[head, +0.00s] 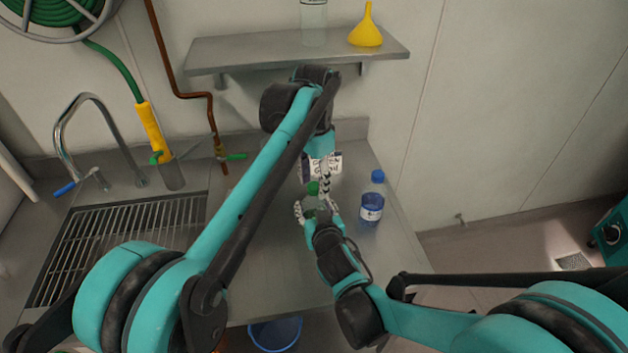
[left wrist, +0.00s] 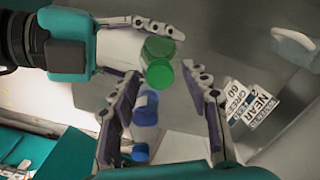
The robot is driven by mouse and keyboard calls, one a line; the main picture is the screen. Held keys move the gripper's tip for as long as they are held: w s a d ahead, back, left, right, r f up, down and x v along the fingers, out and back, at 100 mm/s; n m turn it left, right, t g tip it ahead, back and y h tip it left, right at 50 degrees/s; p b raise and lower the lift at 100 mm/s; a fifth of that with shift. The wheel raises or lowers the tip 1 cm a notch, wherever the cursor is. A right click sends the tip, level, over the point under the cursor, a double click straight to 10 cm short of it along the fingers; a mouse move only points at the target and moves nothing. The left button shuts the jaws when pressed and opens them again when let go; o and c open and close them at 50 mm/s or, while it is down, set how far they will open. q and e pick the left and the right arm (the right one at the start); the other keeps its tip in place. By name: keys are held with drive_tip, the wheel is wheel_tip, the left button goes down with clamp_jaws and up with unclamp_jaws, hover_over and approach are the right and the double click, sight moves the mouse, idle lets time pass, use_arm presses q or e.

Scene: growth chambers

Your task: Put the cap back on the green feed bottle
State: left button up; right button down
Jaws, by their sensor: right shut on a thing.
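My right gripper (head: 312,212) is shut on the green feed bottle (head: 318,203), upright over the counter. The bright green cap (head: 313,188) shows at its top; it also shows in the left wrist view (left wrist: 159,76), with the bottle (left wrist: 158,48) behind it. Whether the cap is seated cannot be told. My left gripper (head: 324,176) comes down from above, close to the cap. In the left wrist view its fingers (left wrist: 163,82) are spread on either side of the cap, with gaps visible. My right gripper's fingers (left wrist: 130,45) reach around the bottle there.
A blue-capped bottle of blue liquid (head: 371,206) stands on the steel counter (head: 270,270), right of my grippers. A shelf (head: 290,52) with a yellow funnel (head: 366,30) is behind; a sink grate (head: 120,235) is left.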

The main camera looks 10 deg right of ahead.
use_arm(q)
drive_tip(key=shift+r, duration=2.3)
drive_tip(key=shift+c, duration=0.4)
drive_tip(key=n, duration=0.1)
drive_tip(key=r+n, duration=0.1)
drive_tip(key=n, duration=0.3)
drive_tip(key=shift+r, duration=0.25)
wheel_tip(320, 180, up, 2)
drive_tip(key=n, duration=0.7)
drive_tip(key=shift+f, duration=0.1)
drive_tip(key=shift+f, duration=3.95)
